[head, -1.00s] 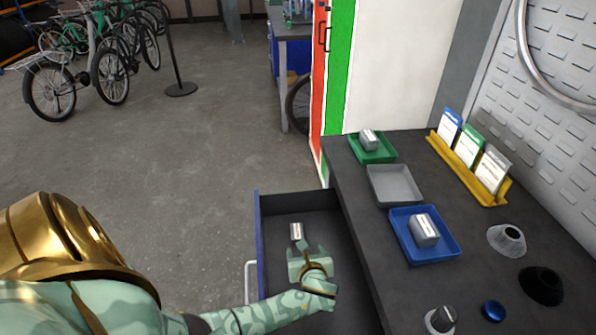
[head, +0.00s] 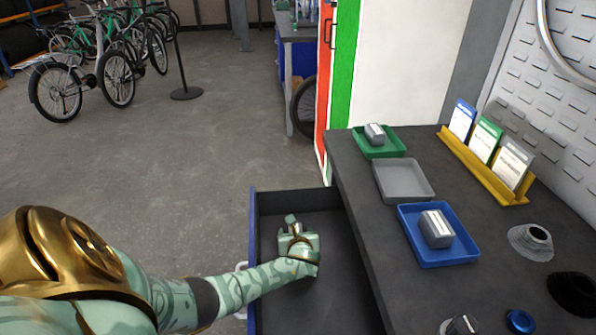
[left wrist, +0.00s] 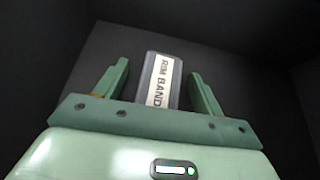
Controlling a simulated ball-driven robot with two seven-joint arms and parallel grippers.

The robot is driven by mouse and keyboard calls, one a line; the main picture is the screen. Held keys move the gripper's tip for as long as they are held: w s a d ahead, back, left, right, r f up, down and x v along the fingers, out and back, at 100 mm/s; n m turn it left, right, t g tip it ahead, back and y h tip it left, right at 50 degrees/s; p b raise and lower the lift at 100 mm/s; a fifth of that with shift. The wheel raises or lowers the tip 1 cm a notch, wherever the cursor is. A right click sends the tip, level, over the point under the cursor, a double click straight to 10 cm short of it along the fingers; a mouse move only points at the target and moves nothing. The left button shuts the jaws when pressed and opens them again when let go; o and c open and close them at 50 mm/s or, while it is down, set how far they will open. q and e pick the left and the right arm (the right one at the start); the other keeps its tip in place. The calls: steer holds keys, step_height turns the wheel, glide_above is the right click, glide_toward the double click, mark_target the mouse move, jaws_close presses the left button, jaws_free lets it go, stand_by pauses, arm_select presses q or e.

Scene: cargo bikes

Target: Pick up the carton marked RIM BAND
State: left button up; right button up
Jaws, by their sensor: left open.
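The carton marked RIM BAND (left wrist: 161,82) is a small grey box with a white label. It lies in the open dark drawer (head: 330,215) and shows in the left wrist view, its lettering readable. My left gripper (head: 292,222) reaches down into the drawer. In the left wrist view its two green fingers (left wrist: 160,75) are open, one on each side of the carton, with a gap visible on both sides. In the head view the gripper hides most or all of the carton. My right gripper is not in view.
The dark bench to the right of the drawer holds a green tray (head: 397,150) with a grey carton, an empty grey tray (head: 404,181) and a blue tray (head: 455,258) with another grey carton. A yellow card holder (head: 480,170) stands behind. The drawer walls surround my gripper.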

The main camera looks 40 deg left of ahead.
arm_select(q)
steer(key=shift+r, duration=0.15)
steer(key=shift+c, duration=0.3)
steer(key=c, duration=1.1)
steer(key=shift+o, duration=0.2)
